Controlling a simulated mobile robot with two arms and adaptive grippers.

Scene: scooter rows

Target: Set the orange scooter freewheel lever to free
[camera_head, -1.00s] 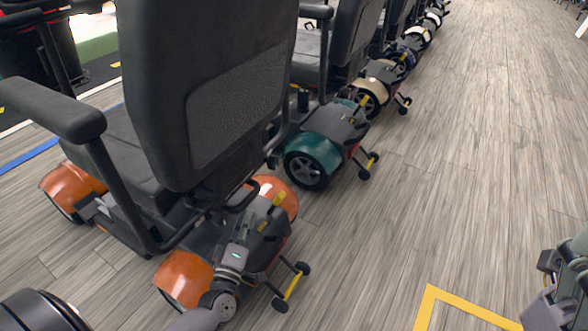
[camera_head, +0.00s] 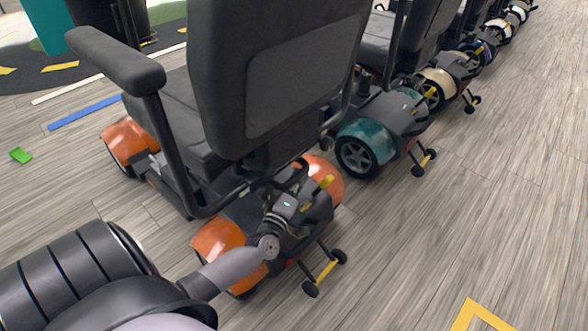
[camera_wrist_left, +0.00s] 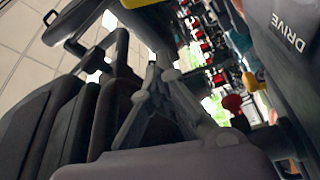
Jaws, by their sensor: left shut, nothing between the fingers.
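The orange scooter (camera_head: 218,240) stands nearest in the head view, its seat back toward me. A yellow lever (camera_head: 327,182) shows on its rear cover, beside the right orange fender. My left arm reaches in from the lower left, and my left gripper (camera_head: 294,190) is over the rear cover, left of the lever. Its fingers look shut and empty, apart from the lever in the head view. In the left wrist view the gripper (camera_wrist_left: 165,72) has its fingers together, with a dark panel (camera_wrist_left: 288,35) marked DRIVE at the right. My right gripper is out of view.
The seat back (camera_head: 285,85) and armrest (camera_head: 115,60) rise close behind the gripper. A yellow-barred anti-tip wheel pair (camera_head: 327,272) sticks out at the rear. A teal scooter (camera_head: 368,143) stands beside it in a row. The floor at right is open.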

